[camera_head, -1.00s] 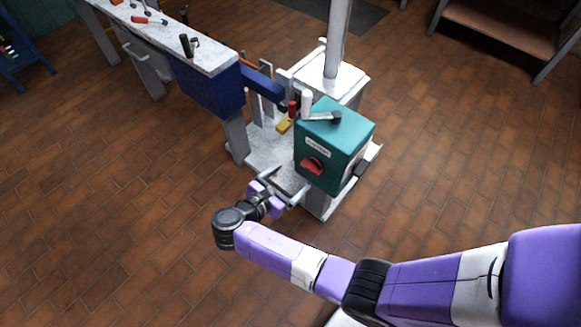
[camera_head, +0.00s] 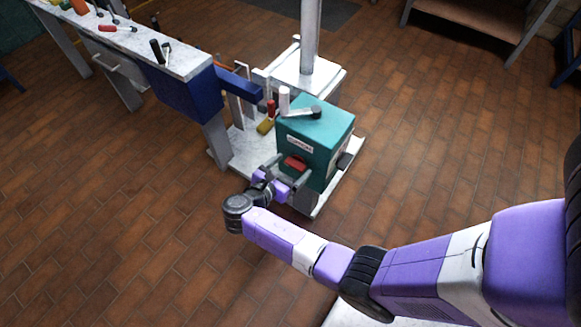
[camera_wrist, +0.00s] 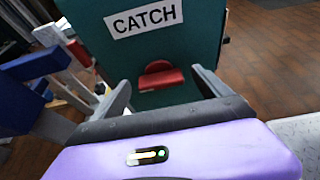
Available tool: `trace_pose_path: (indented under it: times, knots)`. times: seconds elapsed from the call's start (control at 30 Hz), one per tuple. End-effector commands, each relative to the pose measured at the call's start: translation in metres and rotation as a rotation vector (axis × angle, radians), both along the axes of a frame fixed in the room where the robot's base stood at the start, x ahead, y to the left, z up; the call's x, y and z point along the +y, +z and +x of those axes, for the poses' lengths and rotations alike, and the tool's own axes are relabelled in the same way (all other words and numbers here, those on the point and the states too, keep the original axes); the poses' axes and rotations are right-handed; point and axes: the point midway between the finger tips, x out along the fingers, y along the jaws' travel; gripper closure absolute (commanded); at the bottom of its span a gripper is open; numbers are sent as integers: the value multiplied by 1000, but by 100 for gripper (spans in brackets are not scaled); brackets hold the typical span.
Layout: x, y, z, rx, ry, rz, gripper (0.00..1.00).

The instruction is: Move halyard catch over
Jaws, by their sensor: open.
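The halyard catch (camera_head: 294,162) is a small red lever on the front face of a teal box (camera_head: 328,134). In the wrist view the catch (camera_wrist: 161,76) sits below a white label reading CATCH (camera_wrist: 143,17). My gripper (camera_head: 284,174) is open in front of that face, low at the box's left side. In the wrist view its two dark fingers (camera_wrist: 162,84) stand apart, one on each side of the catch. I cannot tell whether either finger touches it. Part of the catch's lower side is hard to make out.
A dark-handled lever (camera_head: 315,112) and a white cylinder (camera_head: 284,99) are at the box's top. A mast (camera_head: 310,40) stands behind on a white base. A bench (camera_head: 150,45) with a blue side and tools is at left. Brick floor is clear in front.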

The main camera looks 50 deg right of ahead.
Motion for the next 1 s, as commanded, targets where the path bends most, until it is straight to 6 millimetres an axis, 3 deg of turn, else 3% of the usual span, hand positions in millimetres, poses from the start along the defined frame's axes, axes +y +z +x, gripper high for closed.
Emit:
trace_pose_path:
  times: [0.07, 0.3, 0.4, 0.73, 1.0]
  knots:
    - [0, 0, 0, 0, 0, 0, 13]
    - [0, 0, 0, -1, 0, 0, 60]
    - [0, 0, 0, -1, 0, 0, 75]
    - [0, 1, -1, -58, 0, 2, 75]
    - [0, 0, -5, -241, 1, 9, 75]
